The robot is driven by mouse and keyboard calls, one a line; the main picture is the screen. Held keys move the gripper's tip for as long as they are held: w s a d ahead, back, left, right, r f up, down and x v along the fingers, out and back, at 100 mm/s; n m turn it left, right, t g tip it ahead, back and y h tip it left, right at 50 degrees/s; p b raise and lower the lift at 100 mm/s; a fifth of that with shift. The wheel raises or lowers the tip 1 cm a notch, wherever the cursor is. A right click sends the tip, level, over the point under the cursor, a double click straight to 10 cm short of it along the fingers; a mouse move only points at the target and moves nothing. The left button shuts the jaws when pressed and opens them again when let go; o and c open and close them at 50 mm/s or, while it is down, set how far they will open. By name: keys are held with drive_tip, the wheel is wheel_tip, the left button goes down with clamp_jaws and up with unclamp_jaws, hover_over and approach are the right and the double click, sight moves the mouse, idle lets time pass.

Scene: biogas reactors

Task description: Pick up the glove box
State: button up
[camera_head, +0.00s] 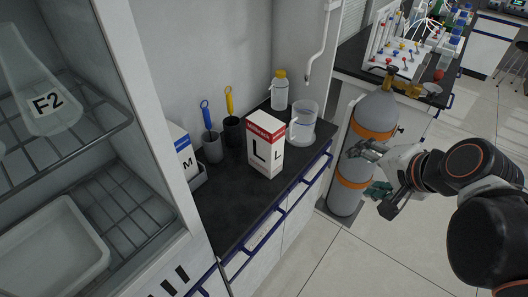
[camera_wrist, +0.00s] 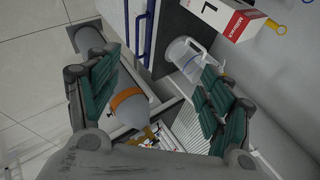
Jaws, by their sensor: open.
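A white and red box marked L (camera_head: 265,150) stands upright on the dark counter in the head view. Part of it also shows at the top of the wrist view (camera_wrist: 222,14). A second box, white and blue and marked M (camera_head: 183,150), stands farther left, partly hidden by the cabinet edge. My gripper (camera_head: 372,180) is open and empty, to the right of the L box and apart from it, in front of the gas cylinder. In the wrist view my gripper's teal finger pads (camera_wrist: 160,68) are spread wide with nothing held between them.
A clear plastic jug (camera_head: 303,122) and a yellow-capped bottle (camera_head: 280,90) stand behind the L box. Dark holders with blue and yellow tools (camera_head: 231,125) are to its left. A grey gas cylinder (camera_head: 372,120) stands beyond the counter (camera_head: 235,205).

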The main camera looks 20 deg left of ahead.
drive_tip(key=w+a+f+m+y+b, duration=0.35)
drive_tip(key=w+a+m+y, duration=0.2)
drive_tip(key=a, duration=0.25)
drive_tip(key=m+t+y+b, duration=0.1)
drive_tip(key=m+y+b, duration=0.3)
drive_tip(key=m, duration=0.7)
approach(280, 140)
drive_tip(key=w+a+f+y, duration=0.1)
drive_tip(key=shift+y, duration=0.25)
drive_tip(key=p+x, duration=0.3)
drive_tip(key=x, duration=0.5)
drive_tip(key=shift+w+a, duration=0.15)
drive_tip(key=shift+a, duration=0.15)
drive_tip(key=x, duration=0.2)
drive_tip(key=b+x, duration=0.1)
drive_tip(key=x, duration=0.1)
drive_tip(key=shift+s+a+r, duration=0.15)
drive_tip(key=shift+s+r, duration=0.05)
drive_tip(key=shift+s, duration=0.15)
drive_tip(key=shift+w+a, duration=0.35)
drive_tip(key=shift+a, duration=0.25)
drive_tip(key=shift+r, duration=0.1)
drive_tip(key=shift+c, duration=0.3)
clamp_jaws()
